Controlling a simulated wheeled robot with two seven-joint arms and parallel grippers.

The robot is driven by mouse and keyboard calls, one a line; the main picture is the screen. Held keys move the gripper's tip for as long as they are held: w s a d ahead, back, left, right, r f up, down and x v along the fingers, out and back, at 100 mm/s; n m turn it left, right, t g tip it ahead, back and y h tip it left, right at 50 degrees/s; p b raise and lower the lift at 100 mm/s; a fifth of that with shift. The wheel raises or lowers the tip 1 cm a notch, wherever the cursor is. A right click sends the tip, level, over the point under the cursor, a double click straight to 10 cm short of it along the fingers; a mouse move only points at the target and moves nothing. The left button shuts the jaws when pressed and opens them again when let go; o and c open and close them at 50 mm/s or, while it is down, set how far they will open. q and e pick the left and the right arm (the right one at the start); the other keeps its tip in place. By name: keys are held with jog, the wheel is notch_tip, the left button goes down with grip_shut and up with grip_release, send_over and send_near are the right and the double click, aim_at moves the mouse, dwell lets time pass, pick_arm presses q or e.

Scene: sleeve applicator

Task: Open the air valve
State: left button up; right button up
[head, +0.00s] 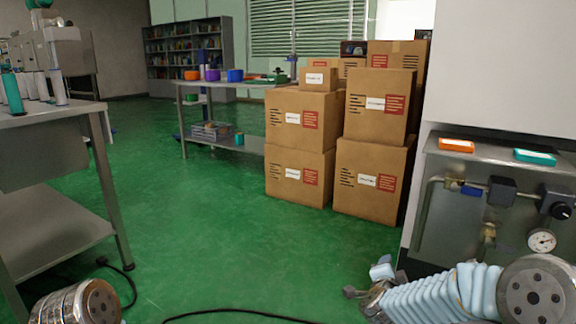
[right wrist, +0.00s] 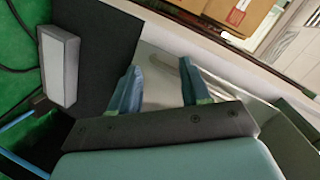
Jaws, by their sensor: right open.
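The air valve (head: 471,189), a brass body with a blue handle, sits on the pipe at the left of the metal panel (head: 450,232) at the right. My right gripper (right wrist: 160,76) is open in the right wrist view, with two blue fingers apart and nothing clearly held between them. A pale metal surface lies beyond the fingers. I cannot make out the valve in that view. In the head view my right arm is low at the right, below the panel and apart from the valve. My left gripper is out of view.
A black regulator block (head: 501,191), a dark knob (head: 557,206) and a pressure gauge (head: 542,241) are close by. Orange (head: 457,145) and teal (head: 535,156) items lie on the ledge above. Stacked cartons (head: 375,170) stand to the left. The green floor is open, with a black cable (head: 240,312).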

jog(key=s+a+f+n+g+y, duration=0.35)
jog(key=s+f, duration=0.25)
jog(key=f, duration=0.3)
jog(key=s+a+f+n+g+y, duration=0.2)
jog(key=s+a+f+n, duration=0.3)
jog(key=f, duration=0.4)
jog(key=s+a+f+n+g+y, duration=0.2)
jog(key=s+a+f+n+y, duration=0.1)
jog(key=s+f, duration=0.55)
jog(key=s+a+f+n+g+y, duration=0.1)
jog(key=s+a+f+n+g, duration=0.15)
jog(key=s, duration=0.35)
jog(key=s+a+f+n+g+y, duration=0.1)
jog(key=s+f+g, duration=0.15)
jog(key=s, duration=0.35)
notch_tip(320, 180, up, 15)
jog(key=a+p, duration=0.1)
jog(key=p, duration=1.4)
jog(key=shift+s+f+p, duration=0.2)
jog(key=shift+s+p, duration=0.15)
jog(key=shift+s, duration=0.1)
